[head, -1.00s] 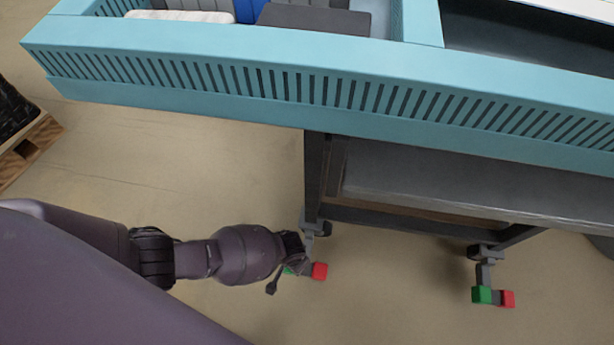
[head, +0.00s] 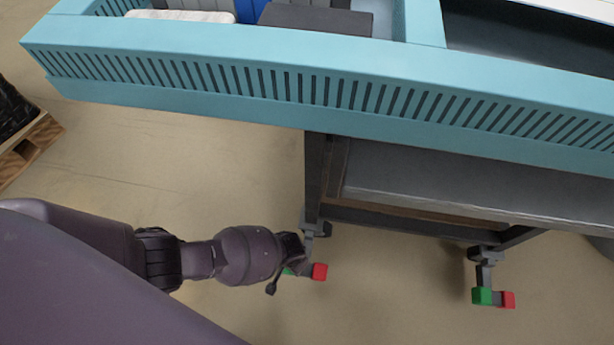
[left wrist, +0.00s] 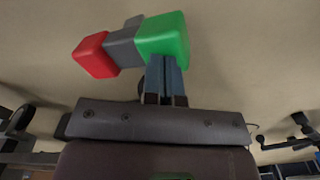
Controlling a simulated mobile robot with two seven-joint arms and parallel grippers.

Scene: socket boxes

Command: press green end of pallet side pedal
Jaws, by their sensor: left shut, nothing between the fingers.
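The left caster pedal, on the side of the wooden pallet, has a red end (head: 319,271) and a green end (head: 288,271) that is mostly hidden behind my left wrist in the head view. In the left wrist view the green end (left wrist: 163,35) and the red end (left wrist: 96,55) show clearly, joined by a grey middle. My left gripper (left wrist: 164,66) is shut and empty, its fingertips right at the lower edge of the green end. I cannot tell whether they touch it. My right gripper is in neither view.
A second pedal with a green end (head: 482,296) and red end (head: 507,300) is at the right caster. The blue slatted workbench (head: 300,85) stands above. A wooden pallet (head: 25,145) lies at the far left. The floor between is clear.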

